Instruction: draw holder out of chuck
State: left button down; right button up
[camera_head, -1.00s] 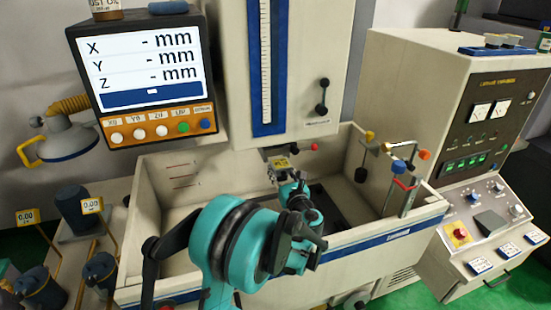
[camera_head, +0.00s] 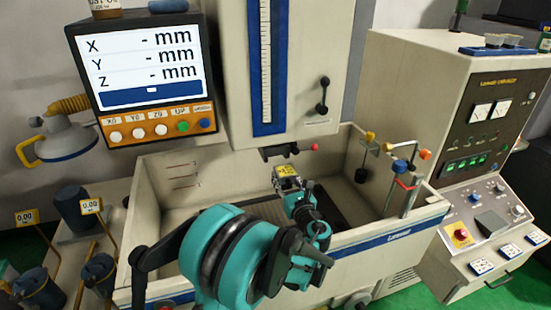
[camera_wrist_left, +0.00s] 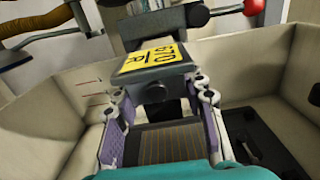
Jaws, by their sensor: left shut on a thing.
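The holder (camera_head: 287,171) is a small grey block with a yellow label, below and in front of the chuck (camera_head: 279,152) under the machine head. A gap shows between them in the head view. My left gripper (camera_head: 291,184) is shut on the holder. In the left wrist view, the gripper's purple-padded fingers (camera_wrist_left: 158,95) grip the holder (camera_wrist_left: 152,82) from both sides, its label facing up. The chuck (camera_wrist_left: 160,20) shows behind it with a red-knobbed lever (camera_wrist_left: 252,7). My right gripper is not in view.
The tank's front wall (camera_head: 385,243) runs under my left arm. Hoses with blue and orange knobs (camera_head: 401,165) stand at the tank's right. The display (camera_head: 150,70) hangs at upper left. Open room lies inside the tank (camera_wrist_left: 270,140) around the gripper.

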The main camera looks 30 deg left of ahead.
pick_arm(q)
jog(key=shift+v, duration=1.05)
jog(key=shift+r, duration=0.1)
